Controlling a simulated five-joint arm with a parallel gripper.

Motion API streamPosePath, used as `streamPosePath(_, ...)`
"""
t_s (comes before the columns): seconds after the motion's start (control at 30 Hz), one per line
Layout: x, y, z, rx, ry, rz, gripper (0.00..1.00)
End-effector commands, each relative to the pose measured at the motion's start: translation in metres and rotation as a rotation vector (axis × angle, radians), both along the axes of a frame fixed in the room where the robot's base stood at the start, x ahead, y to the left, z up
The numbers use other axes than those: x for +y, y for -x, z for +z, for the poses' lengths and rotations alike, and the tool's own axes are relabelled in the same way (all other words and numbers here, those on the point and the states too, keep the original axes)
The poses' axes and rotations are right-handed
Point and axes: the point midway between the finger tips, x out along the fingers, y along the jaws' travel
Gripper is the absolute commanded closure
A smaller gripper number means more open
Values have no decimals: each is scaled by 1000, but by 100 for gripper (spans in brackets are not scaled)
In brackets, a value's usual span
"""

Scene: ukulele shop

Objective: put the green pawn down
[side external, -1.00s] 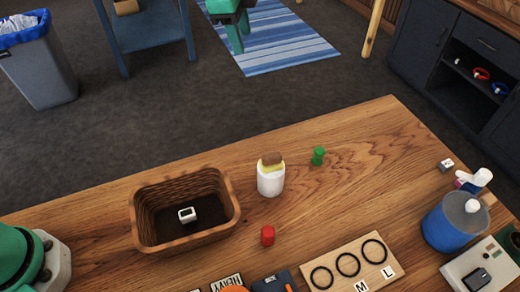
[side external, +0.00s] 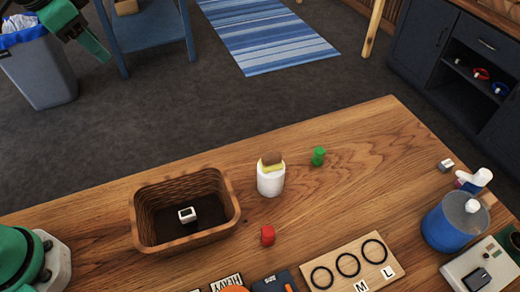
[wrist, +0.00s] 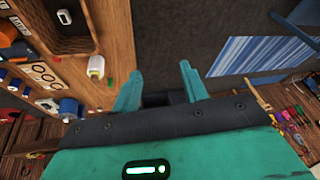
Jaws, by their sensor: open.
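The green pawn (side external: 318,156) stands on the wooden table (side external: 365,150), to the right of a white jar (side external: 270,180) and apart from it. Nothing holds the pawn. My gripper (side external: 92,42) shows at the top left of the side view, high and well away from the pawn, partly cut off by the frame edge. In the wrist view, my gripper (wrist: 160,88) has its two green fingers spread with nothing between them.
A brown basket (side external: 228,222) on the table holds a small white box (side external: 187,215). A red piece (side external: 268,236) stands in front of the jar. A board with black rings (side external: 372,272) and a blue container (side external: 447,228) are nearer the front right. The table around the pawn is clear.

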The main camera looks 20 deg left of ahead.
Motion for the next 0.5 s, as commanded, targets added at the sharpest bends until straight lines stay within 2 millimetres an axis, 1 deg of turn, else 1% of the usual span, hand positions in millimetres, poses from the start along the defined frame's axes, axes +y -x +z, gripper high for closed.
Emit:
streamPosePath(0.03,8,13,-3,-10,13,43,56)
streamPosePath(0.17,24,41,-16,-27,47,153,56)
streamPosePath(0.3,39,71,-33,-48,84,269,56)
streamPosePath(0.4,47,90,-46,-62,109,345,56)
streamPosePath(0.5,53,105,-58,-72,130,406,56)
